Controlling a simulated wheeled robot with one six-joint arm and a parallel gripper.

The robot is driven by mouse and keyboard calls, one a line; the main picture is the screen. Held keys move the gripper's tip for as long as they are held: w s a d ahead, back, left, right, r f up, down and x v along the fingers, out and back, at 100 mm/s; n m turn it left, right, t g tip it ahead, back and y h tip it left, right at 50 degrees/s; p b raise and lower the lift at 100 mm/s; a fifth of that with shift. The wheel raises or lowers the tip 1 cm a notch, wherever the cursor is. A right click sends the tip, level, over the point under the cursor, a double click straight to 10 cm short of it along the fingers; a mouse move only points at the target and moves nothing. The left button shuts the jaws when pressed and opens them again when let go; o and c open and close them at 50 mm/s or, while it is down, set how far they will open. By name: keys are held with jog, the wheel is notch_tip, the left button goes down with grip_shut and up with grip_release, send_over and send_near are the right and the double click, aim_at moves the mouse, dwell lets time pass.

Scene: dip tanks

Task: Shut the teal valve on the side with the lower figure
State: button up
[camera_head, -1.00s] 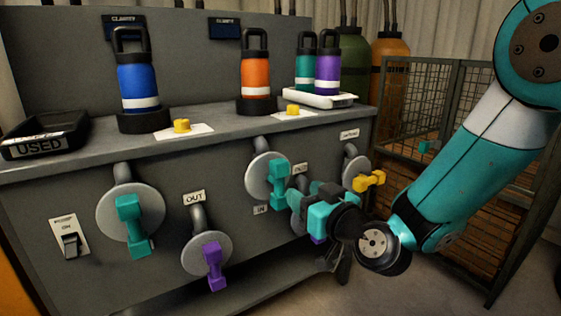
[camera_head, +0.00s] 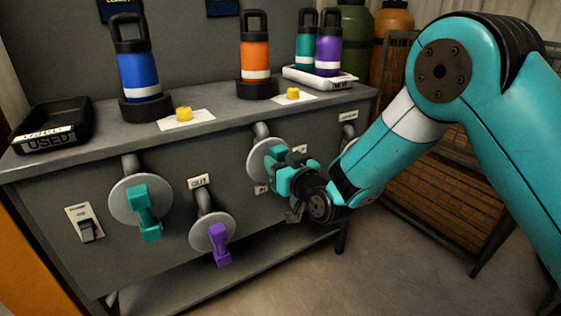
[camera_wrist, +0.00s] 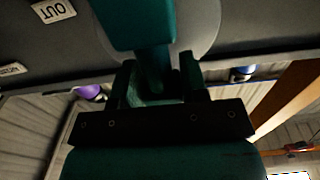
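Two teal valves show in the head view. The left teal valve (camera_head: 145,213) has its handle pointing down and slightly right on a grey disc. The right teal valve (camera_head: 273,156) is partly hidden by my gripper (camera_head: 283,171). In the wrist view a teal handle (camera_wrist: 152,68) stands between the two dark fingers of my gripper (camera_wrist: 157,75). Gaps show on both sides of the handle, so the fingers look open around it. A display (camera_head: 222,8) above the bench is cut off at the top edge, and no figure is readable.
A purple valve (camera_head: 218,243) sits low under an OUT label (camera_head: 199,181), between the teal valves. Blue (camera_head: 138,70) and orange (camera_head: 255,62) bottles stand on the bench. A USED tray (camera_head: 50,128) is at left. A wire cage (camera_head: 440,185) stands behind my arm.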

jog(key=c, duration=0.4)
jog(key=m, duration=0.4)
jog(key=shift+w+d+m+p, duration=0.3)
jog(key=shift+d+p, duration=0.05)
jog(key=shift+d, duration=0.05)
jog(key=m, duration=0.2)
jog(key=m+p, duration=0.1)
jog(key=shift+w+d+f+m, duration=0.15)
jog(key=shift+d+m, duration=0.1)
jog(key=shift+m, duration=0.05)
jog(key=shift+w+d+f+m+p, duration=0.1)
jog(key=shift+f+m+p, duration=0.4)
jog(key=shift+m, duration=1.15)
jog(key=shift+w+d+f+m+p, duration=0.15)
jog(key=shift+m+p, duration=0.75)
jog(key=shift+m, duration=0.7)
jog(key=shift+d+f+m+p, duration=0.15)
jog(key=shift+m+p, duration=0.55)
jog(key=shift+m, duration=0.95)
jog(key=shift+f, duration=0.15)
